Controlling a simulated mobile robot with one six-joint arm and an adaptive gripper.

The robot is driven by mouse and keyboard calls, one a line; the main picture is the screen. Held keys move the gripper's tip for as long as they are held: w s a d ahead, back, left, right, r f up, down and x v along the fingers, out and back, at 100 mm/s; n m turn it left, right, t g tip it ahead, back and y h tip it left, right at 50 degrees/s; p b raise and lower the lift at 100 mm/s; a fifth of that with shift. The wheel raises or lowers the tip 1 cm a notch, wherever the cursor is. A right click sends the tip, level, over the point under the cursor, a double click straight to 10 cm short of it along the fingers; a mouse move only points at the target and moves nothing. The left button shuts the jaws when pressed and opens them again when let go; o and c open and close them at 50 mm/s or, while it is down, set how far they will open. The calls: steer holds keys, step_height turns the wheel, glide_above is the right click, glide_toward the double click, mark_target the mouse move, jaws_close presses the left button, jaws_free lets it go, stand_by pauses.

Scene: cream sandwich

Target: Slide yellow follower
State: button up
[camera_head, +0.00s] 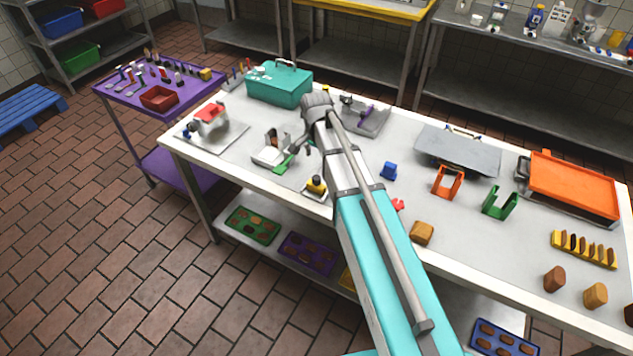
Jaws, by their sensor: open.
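A small yellow block with a dark top, likely the yellow follower (316,184), sits on a small grey base near the front edge of the white table (455,228). My gripper (302,149) is at the end of my arm, above the table and behind the yellow block in the picture. It is open, and I see nothing held in it. A pale device with a green part (283,163) stands just left of and below the gripper. The gripper is small here, and I cannot tell whether it touches this device.
A teal box (280,84) stands at the back left, and a red-and-white device (208,120) at the left end. A blue block (389,170), orange frame (448,182) and green frame (499,203) stand right of my arm. My arm hides part of the table.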

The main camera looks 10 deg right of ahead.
mark_target(317, 177)
steer(key=shift+f+b, duration=4.5)
steer(key=shift+f, duration=0.25)
steer(key=shift+c, duration=0.2)
jaws_close()
